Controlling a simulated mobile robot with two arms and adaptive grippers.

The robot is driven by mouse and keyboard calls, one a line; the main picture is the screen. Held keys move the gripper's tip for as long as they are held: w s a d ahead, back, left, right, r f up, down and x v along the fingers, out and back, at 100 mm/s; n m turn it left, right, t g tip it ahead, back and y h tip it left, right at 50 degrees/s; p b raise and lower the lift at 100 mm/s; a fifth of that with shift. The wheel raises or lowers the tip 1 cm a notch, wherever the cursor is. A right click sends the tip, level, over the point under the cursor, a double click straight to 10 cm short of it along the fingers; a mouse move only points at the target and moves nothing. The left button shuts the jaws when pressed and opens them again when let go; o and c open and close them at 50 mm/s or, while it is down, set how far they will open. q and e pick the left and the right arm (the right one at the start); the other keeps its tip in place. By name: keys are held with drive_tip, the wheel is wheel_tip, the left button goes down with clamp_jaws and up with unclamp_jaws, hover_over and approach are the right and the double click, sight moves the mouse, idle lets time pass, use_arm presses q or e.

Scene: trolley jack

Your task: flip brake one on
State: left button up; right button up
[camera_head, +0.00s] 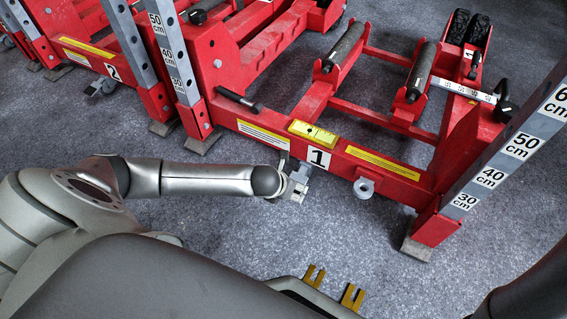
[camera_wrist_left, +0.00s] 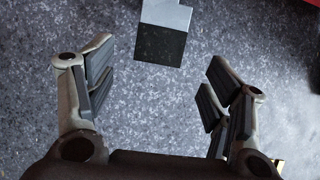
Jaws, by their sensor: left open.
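The red jack marked 1 (camera_head: 318,157) stands on the carpet in the head view. My left gripper (camera_head: 288,184) is low at the front bar of this jack, just below the number plate. In the left wrist view the gripper (camera_wrist_left: 160,60) is open, its two fingers wide apart and nothing between the pads. A grey block with a black end (camera_wrist_left: 163,35), which looks like the brake lever, lies ahead between the fingertips, apart from both. In the head view my gripper largely hides this spot. My right gripper is not in view.
A grey eye lug (camera_head: 365,187) sticks out of the front bar to the right. An upright with centimetre labels (camera_head: 490,178) stands at the right. The jack marked 2 (camera_head: 112,72) is at the upper left. Bare carpet (camera_head: 390,265) lies in front.

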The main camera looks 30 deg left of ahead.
use_arm(q)
drive_tip(key=shift+v, duration=2.5)
